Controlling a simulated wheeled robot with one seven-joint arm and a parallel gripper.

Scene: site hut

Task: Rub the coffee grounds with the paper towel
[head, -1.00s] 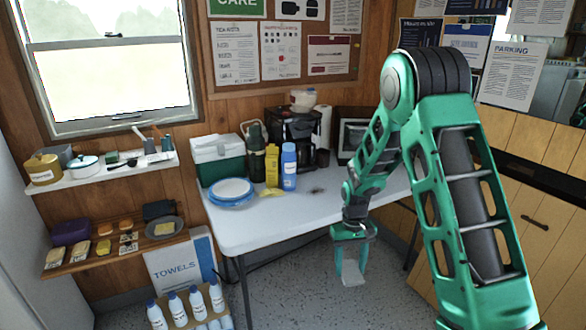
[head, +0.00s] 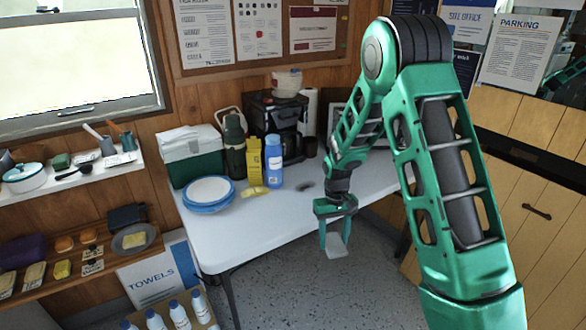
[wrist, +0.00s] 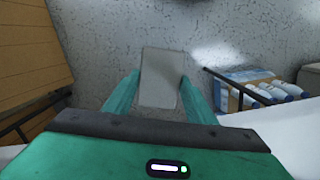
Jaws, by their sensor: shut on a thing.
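My gripper (head: 336,238) is shut on a white folded paper towel (head: 337,246), which hangs below the fingers in front of the table's near edge. In the wrist view the towel (wrist: 160,78) is between the two green fingers, over the speckled floor. A small dark patch that looks like the coffee grounds (head: 305,186) lies on the white table (head: 262,222), left of and beyond my gripper. The patch does not show in the wrist view.
A yellow cloth-like item (head: 254,192), a blue bottle (head: 273,160), a yellow carton (head: 254,160) and stacked plates (head: 208,193) stand left of the patch. A coffee machine (head: 275,120) and a dark cup (head: 311,147) are behind. The table's front is clear.

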